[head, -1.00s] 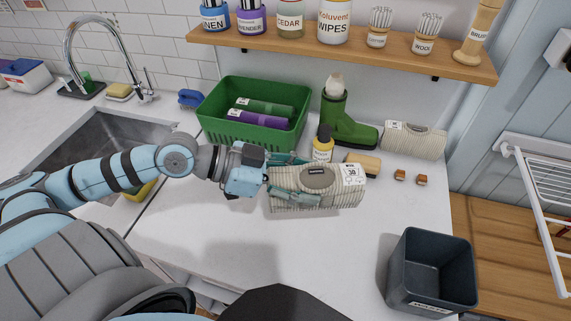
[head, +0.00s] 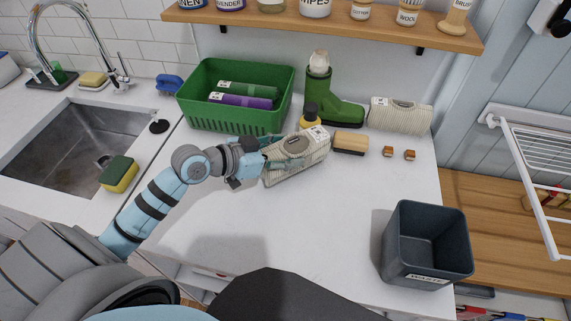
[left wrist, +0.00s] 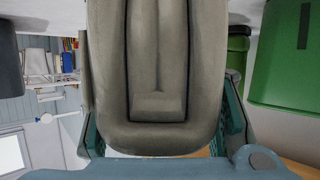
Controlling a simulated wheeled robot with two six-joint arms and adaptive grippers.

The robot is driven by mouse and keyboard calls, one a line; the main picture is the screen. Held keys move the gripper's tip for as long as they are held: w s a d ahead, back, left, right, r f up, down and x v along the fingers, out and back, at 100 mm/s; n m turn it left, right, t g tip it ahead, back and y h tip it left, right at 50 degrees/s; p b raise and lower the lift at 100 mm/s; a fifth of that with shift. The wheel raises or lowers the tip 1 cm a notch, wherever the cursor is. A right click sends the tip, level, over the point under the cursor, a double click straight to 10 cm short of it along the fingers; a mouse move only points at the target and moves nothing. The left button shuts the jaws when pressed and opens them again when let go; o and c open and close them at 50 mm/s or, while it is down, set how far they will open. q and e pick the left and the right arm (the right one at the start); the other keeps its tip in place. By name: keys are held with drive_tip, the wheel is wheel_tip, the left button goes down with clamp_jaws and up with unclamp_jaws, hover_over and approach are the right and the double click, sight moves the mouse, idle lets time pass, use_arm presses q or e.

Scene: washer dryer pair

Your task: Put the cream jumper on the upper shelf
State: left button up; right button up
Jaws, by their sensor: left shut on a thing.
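The cream jumper (head: 297,167) is a folded, ribbed bundle with a grey oval patch and a white tag. My left gripper (head: 283,163) is shut on it from the left, one finger on each side. The bundle is tilted, its tagged end up to the right; how far it is off the counter I cannot tell. In the left wrist view, a grey-beige panel of the jumper (left wrist: 158,75) fills the space between the fingers. The wooden shelf (head: 330,26) on the wall is above and behind. My right gripper is not in view.
Another cream bundle (head: 400,116) lies at back right. Jars and brushes stand along the shelf.

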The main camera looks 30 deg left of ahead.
use_arm(q)
drive_tip(key=s+f, duration=0.1)
drive_tip(key=f, duration=0.1)
drive_tip(key=shift+s+d+f+b, duration=0.1)
drive_tip(key=shift+s+f+b, duration=0.25)
drive_tip(key=shift+f, duration=0.05)
drive_tip(key=shift+w, duration=0.2)
drive_tip(key=o, duration=1.2)
drive_tip(key=shift+w+f, duration=0.1)
drive_tip(key=shift+f, duration=0.1)
drive_tip(key=shift+c, duration=0.2)
drive_tip(key=o, duration=0.4)
drive_tip(key=shift+r, duration=0.1)
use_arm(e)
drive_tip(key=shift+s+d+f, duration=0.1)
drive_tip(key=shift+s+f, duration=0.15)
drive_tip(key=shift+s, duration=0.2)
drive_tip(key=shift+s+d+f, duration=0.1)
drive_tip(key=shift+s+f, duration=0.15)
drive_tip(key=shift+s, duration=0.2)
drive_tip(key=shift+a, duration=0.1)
